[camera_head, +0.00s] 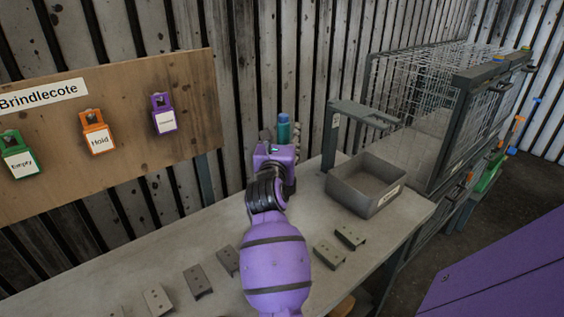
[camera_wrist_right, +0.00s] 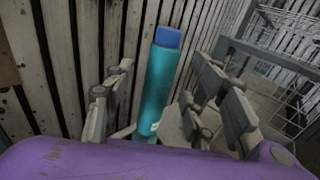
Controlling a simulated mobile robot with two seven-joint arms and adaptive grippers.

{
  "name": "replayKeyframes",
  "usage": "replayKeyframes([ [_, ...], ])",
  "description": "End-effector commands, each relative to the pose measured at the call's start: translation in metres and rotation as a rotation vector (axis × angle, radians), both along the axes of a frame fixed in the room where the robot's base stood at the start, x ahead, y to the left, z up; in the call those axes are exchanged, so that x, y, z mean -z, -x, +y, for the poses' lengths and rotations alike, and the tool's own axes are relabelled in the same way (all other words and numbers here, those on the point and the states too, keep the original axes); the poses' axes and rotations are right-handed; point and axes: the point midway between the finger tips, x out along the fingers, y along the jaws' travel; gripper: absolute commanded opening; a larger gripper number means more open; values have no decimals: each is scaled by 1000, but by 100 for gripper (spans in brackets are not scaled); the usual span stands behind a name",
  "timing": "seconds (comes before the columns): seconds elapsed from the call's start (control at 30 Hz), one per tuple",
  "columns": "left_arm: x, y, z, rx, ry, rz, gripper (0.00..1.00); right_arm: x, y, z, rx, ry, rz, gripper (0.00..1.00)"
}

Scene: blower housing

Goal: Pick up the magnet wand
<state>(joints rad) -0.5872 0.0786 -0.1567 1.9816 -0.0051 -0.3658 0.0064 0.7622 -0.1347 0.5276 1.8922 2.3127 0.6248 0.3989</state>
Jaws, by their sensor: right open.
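The magnet wand appears to be the teal cylinder with a blue top (camera_head: 284,129), standing upright at the back of the bench, near the slatted wall. In the right wrist view the wand (camera_wrist_right: 159,88) rises between the fingers of my right gripper (camera_wrist_right: 161,78), with a visible gap on each side. My right gripper (camera_head: 281,140) is open and reaches out over the bench to the wand; the arm hides the wand's lower part in the head view. How deep the wand sits between the fingers is hard to tell. My left gripper is not in view.
A grey bin (camera_head: 362,190) stands right of the arm, beside a grey bracket stand (camera_head: 331,138) and a wire cage (camera_head: 420,110). Several small metal plates (camera_head: 197,282) lie along the bench front. A wooden board (camera_head: 100,160) with coloured tags stands at left.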

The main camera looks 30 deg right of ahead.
Motion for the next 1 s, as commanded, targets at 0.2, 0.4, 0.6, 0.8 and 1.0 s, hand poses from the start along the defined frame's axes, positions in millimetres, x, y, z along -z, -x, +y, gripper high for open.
replayKeyframes([
  [0.2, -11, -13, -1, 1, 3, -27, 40, -6, -24, -23, 1, 3, -2, 51],
  [0.4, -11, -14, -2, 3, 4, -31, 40, -4, -30, -28, 0, 2, -1, 51],
  [0.6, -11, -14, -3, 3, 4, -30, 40, -4, -30, -28, 1, 3, 0, 43],
  [0.8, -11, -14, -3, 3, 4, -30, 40, -4, -30, -28, 1, 3, -1, 17],
  [1.0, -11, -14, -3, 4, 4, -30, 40, -4, -29, -28, 1, 3, -1, 0],
])
